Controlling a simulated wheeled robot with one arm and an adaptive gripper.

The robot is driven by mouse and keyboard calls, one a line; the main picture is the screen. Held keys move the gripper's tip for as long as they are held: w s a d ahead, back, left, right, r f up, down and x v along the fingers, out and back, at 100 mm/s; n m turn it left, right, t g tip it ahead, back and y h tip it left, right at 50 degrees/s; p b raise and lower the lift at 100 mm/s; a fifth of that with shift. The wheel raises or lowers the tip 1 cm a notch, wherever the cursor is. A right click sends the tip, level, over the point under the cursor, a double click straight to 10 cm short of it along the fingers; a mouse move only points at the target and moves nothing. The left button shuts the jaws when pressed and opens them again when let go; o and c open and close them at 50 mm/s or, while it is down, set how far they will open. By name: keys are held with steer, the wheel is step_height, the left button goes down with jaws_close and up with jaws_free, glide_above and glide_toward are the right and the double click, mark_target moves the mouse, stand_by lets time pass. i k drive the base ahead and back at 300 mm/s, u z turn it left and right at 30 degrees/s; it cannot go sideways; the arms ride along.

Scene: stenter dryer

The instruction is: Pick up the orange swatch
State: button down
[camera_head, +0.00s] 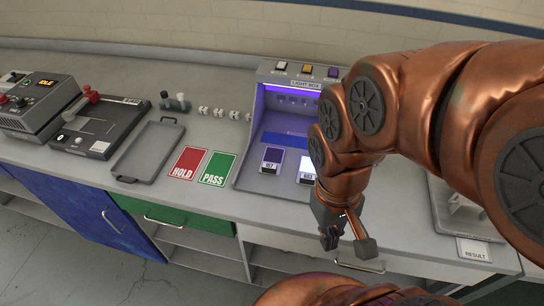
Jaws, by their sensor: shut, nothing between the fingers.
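I cannot make out an orange swatch in this view; my arm hides part of the light box and the bench behind it. A dark swatch card (271,160) with a white label lies on the floor of the light box (242,172). A second card (307,170), bright white with a dark label, lies to its right, partly behind my arm. My gripper (348,243) points down in front of the bench's front edge, right of the light box opening. It is shut and holds nothing.
Red HOLD (188,163) and green PASS (217,168) cards lie left of the light box. Farther left are an empty grey tray (118,178), a flat device with a red handle (103,128) and an IDLE display unit (40,103). A RESULT label (475,250) is at right.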

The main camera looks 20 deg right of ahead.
mark_target(307, 175)
steer(key=z, duration=1.5)
steer(key=k, duration=0.85)
steer(key=u, duration=1.7)
steer(key=i, duration=0.5)
steer(key=u, duration=0.05)
